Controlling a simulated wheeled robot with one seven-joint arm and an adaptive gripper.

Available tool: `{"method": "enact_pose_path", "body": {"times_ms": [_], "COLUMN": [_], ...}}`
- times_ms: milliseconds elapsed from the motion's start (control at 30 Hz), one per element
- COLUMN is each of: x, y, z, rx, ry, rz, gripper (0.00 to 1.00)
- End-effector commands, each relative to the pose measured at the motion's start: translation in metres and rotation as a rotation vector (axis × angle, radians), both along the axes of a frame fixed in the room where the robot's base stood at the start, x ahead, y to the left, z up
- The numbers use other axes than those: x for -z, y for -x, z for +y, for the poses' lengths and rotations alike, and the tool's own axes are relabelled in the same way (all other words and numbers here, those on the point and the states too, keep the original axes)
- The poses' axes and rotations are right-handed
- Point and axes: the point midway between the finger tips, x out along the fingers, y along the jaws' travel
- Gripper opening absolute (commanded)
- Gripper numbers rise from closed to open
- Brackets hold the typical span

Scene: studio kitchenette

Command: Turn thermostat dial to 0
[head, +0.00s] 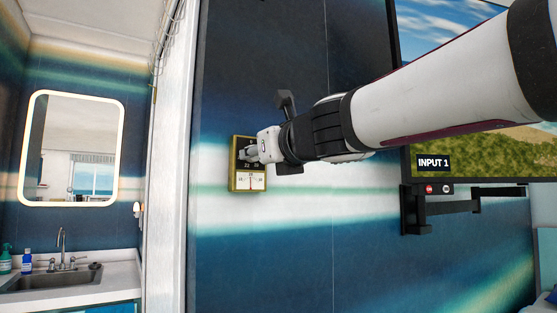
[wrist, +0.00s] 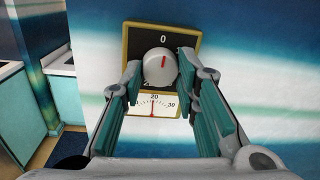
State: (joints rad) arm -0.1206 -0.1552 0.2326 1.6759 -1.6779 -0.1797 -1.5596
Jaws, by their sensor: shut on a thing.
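The thermostat (wrist: 193,44) is a dark panel in a gold frame on the wall, and it also shows in the head view (head: 234,175). Its round grey dial (wrist: 159,70) has a red mark pointing up, close to the printed 0. Below it is a white scale (wrist: 168,105) with a red needle near 20. My gripper (wrist: 160,66) has a finger on each side of the dial and is shut on it. In the head view my gripper (head: 252,153) covers much of the dial.
A wall-mounted screen (head: 480,160) on a black bracket (head: 450,207) is right of the thermostat, behind my arm. A sink (head: 60,280) and lit mirror (head: 75,140) are at the left. The wall below the thermostat is clear.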

Motion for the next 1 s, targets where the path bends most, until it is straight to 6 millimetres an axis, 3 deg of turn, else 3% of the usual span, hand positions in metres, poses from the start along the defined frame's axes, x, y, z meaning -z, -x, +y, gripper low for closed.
{"method": "enact_pose_path", "body": {"times_ms": [700,733,800,1000], "x": [0.0024,0.0024,0.0021,0.0012], "y": [-0.0006,-0.0006,-0.0005,-0.0003], "z": [0.0004,0.0004,0.0004,0.0002], "rx": [-0.002,-0.002,-0.002,-0.001], "ry": [0.064,0.064,0.064,0.062], "rz": [-0.038,-0.038,-0.038,-0.039], "gripper": [0.01,0.33,0.49,0.49]}}
